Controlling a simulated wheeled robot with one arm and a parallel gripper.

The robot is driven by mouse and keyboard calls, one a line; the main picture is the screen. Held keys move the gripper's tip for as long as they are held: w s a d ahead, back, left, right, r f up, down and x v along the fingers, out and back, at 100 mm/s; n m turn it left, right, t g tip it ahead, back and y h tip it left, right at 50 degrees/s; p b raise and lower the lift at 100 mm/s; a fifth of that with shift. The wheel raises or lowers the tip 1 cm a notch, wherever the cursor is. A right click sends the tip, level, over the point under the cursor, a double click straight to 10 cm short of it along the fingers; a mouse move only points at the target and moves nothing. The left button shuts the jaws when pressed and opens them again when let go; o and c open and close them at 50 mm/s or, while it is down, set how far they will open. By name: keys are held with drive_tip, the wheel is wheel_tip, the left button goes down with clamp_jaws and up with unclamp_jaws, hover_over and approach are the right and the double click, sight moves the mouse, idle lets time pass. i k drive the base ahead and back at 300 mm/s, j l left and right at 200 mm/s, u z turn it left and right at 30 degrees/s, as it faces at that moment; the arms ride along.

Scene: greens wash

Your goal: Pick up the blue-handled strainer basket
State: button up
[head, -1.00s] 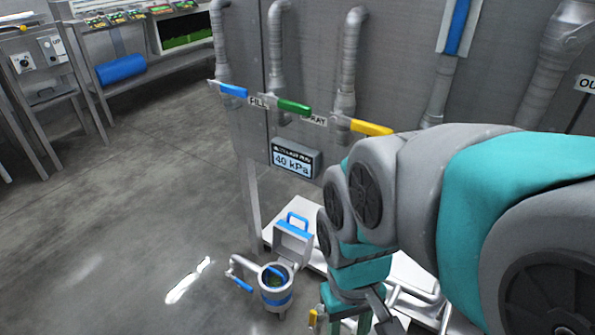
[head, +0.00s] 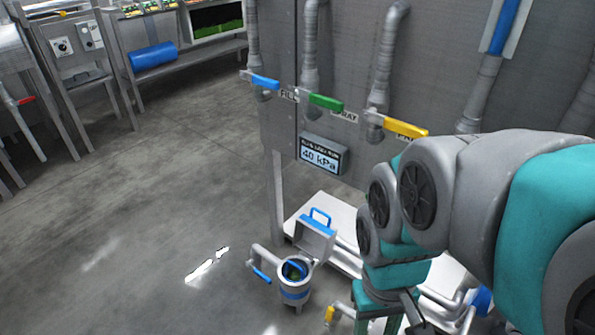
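A steel panel with blue (head: 262,81), green (head: 325,102) and yellow (head: 405,128) valve levers and a 40 kPa display (head: 321,156) rises behind the housing. A blue-handled side valve (head: 261,274) juts left. Floor to the left is clear.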

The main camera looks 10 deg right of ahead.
sight(294, 273)
drive_tip(key=j+z, duration=0.2)
drive_tip(key=z, duration=0.25)
drive_tip(key=j+z, duration=0.15)
drive_tip(key=z, duration=0.3)
drive_tip(key=j+z, duration=0.15)
drive_tip(key=z, duration=0.35)
drive_tip(key=k+j+z, duration=0.35)
drive_tip(key=k+j, duration=0.3)
drive_tip(key=j, duration=0.2)
drive_tip(key=k+j+z, duration=0.3)
drive_tip(key=k+j, duration=0.4)
